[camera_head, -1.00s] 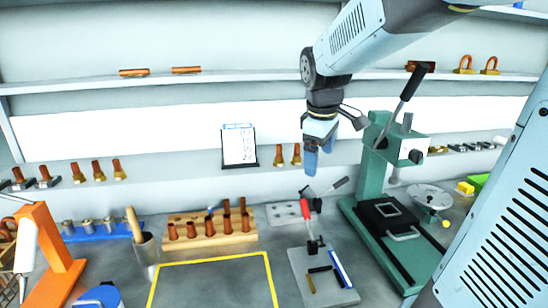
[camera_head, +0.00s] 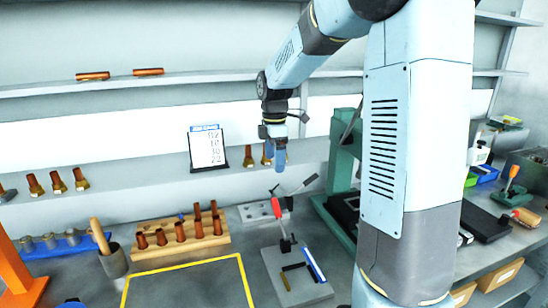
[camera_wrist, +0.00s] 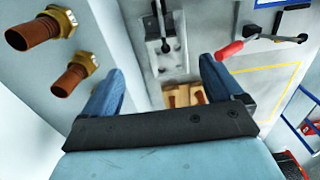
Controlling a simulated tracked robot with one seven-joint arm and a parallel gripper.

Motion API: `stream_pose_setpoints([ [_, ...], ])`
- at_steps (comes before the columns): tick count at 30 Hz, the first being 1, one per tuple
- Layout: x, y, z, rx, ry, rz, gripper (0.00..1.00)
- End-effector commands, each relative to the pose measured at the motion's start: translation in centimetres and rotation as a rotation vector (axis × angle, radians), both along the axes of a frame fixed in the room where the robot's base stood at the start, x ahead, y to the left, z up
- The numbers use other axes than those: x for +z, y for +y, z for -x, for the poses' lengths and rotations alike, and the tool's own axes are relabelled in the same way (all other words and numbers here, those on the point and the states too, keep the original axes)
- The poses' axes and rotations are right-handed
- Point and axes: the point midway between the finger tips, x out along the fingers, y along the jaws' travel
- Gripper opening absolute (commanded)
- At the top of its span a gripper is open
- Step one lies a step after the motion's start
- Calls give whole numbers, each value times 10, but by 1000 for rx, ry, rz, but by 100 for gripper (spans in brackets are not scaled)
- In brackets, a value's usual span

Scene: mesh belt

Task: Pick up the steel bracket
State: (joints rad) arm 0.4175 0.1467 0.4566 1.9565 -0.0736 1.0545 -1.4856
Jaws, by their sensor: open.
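My gripper (camera_head: 276,160) is open and empty, pointing down in front of the back shelf, above the bench; its two blue fingers also show in the wrist view (camera_wrist: 162,70). I cannot identify the steel bracket with certainty. A light grey plate with holes (camera_head: 250,215) lies on the bench below my gripper, beside a lever clamp with a red handle (camera_head: 277,208). In the wrist view a grey plate (camera_wrist: 152,50) with a dark lever over it shows beyond the fingers, apart from them.
Copper-coloured bolts (camera_head: 58,182) stand on the low shelf, along with a number card (camera_head: 206,148). A wooden peg rack (camera_head: 160,248) and yellow-outlined area (camera_head: 190,266) are at left. A green press (camera_head: 340,160) is partly behind my arm.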

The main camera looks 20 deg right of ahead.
Motion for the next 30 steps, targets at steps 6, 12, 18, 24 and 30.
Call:
stream_pose_setpoints([
  [6, -5, 0, 0, -1, 2, 0, 94],
  [12, -28, 0, 1, -1, 2, 0, 94],
  [18, -61, 1, 1, -1, 3, 0, 94],
  [24, -93, 1, 1, 0, 4, 0, 94],
  [30, -120, 1, 1, 1, 3, 0, 94],
])
